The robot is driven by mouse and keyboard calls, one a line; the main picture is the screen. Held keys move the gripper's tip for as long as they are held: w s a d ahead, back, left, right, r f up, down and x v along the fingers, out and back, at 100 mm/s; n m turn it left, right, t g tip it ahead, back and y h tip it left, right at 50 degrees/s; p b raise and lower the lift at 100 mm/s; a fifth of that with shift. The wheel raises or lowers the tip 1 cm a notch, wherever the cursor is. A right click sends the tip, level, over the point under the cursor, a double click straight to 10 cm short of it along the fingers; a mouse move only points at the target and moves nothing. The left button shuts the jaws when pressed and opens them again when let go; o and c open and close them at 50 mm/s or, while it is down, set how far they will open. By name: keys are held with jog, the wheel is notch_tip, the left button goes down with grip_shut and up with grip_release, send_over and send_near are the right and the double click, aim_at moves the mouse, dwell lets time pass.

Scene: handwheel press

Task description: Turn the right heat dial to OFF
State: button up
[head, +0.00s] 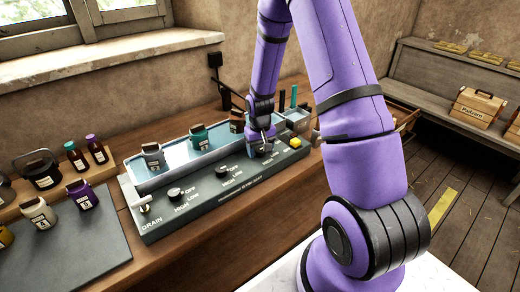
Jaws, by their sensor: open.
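The control panel (160,226) on the wooden bench has several markings and a row of black dials. The left heat dial (175,194) and the middle heat dial (222,172) show beside OFF, LOW and HIGH labels. The right heat dial (267,149) is small and mostly covered by my gripper, so its setting cannot be read. My gripper (264,143) points down at this dial with its fingers open. Whether the fingers touch the dial or stand around it cannot be told.
Behind the panel lies a water trough (174,158) holding a grey jar (153,157) and a teal-labelled jar (199,137). A yellow button (295,142) sits right of the gripper. A drain lever (145,208) is at the panel's left end. Bottles and jars stand farther left.

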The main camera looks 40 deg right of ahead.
notch_tip(320, 180, up, 11)
dwell(0.5)
jog(key=shift+f, duration=0.1)
dwell(0.3)
notch_tip(320, 180, up, 11)
jog(key=t, duration=0.1)
send_over(260, 150)
jog(key=s+a, duration=0.3)
jog(key=a, duration=0.1)
jog(key=s+a+r+n+t, duration=0.1)
jog(key=s+a+r+t, duration=0.1)
jog(key=s+a+r, duration=0.4)
jog(key=s+a+r+t, duration=0.1)
jog(key=s+r, duration=0.4)
jog(key=s, duration=0.3)
jog(key=s+a+r+n+t, duration=0.1)
jog(key=s+a+r, duration=0.1)
jog(key=s+r, duration=0.3)
jog(key=s, duration=0.4)
jog(key=shift+s, duration=0.2)
dwell(1.4)
